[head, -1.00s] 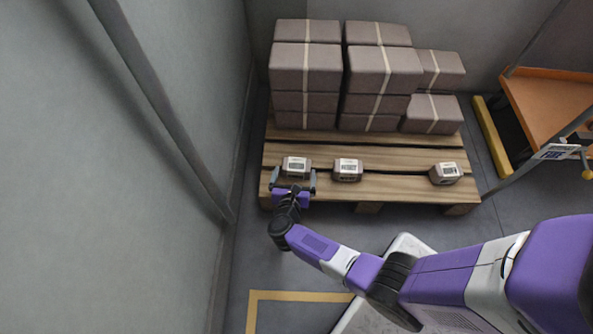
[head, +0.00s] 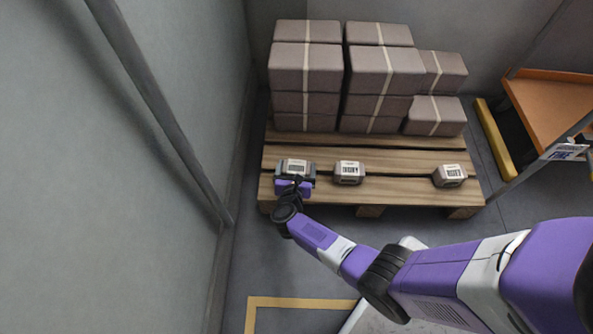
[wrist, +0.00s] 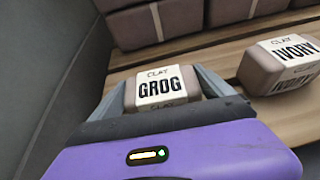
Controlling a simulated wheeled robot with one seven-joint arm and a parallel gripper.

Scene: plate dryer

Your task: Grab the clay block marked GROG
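The clay block marked GROG (wrist: 161,89) sits on the front of the wooden pallet, at the left in the head view (head: 294,167). My gripper (wrist: 162,88) has one finger on each side of this block. In the wrist view the fingers reach along its left and right sides; I cannot tell whether both touch it. The block marked IVORY (wrist: 285,63) lies to its right, and also shows in the head view (head: 348,173). A third labelled block (head: 450,176) sits at the pallet's right end; its word is too small to read surely.
Stacks of large strapped grey-brown blocks (head: 305,68) fill the back of the pallet (head: 400,190). A grey wall (head: 190,90) with a slanted pole stands close on the left. An orange-topped cart (head: 550,105) stands at the right.

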